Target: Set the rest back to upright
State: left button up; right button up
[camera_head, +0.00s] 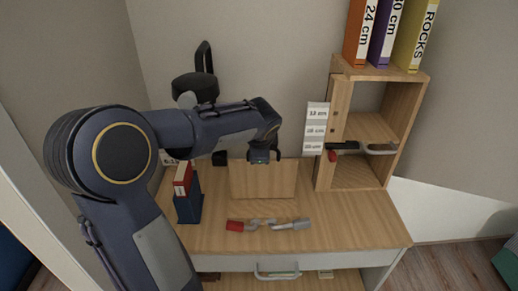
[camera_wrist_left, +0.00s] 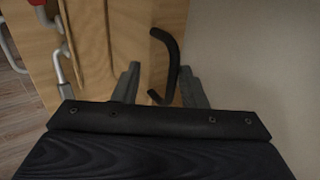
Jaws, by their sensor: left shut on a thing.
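The rest is a plain wooden board (camera_head: 262,181) that stands near upright at the back of the desk; its exact tilt is hard to tell. In the left wrist view the two fingers of my left gripper (camera_wrist_left: 160,88) stand apart with the board's wood (camera_wrist_left: 98,40) at the left finger. A bent black bar (camera_wrist_left: 170,62) shows between and beyond the fingers; I cannot tell what it belongs to. My right gripper is not in view.
A red-and-grey metal tool (camera_head: 270,225) lies on the desk (camera_head: 330,230) in front of the board. A dark blue holder (camera_head: 189,205) with books stands left. A wooden shelf unit (camera_head: 333,135) with binders on top stands right. The desk front right is clear.

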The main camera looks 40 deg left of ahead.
pick_arm(q)
jog(key=shift+f, duration=0.1)
jog(key=v, duration=0.8)
dwell(0.3)
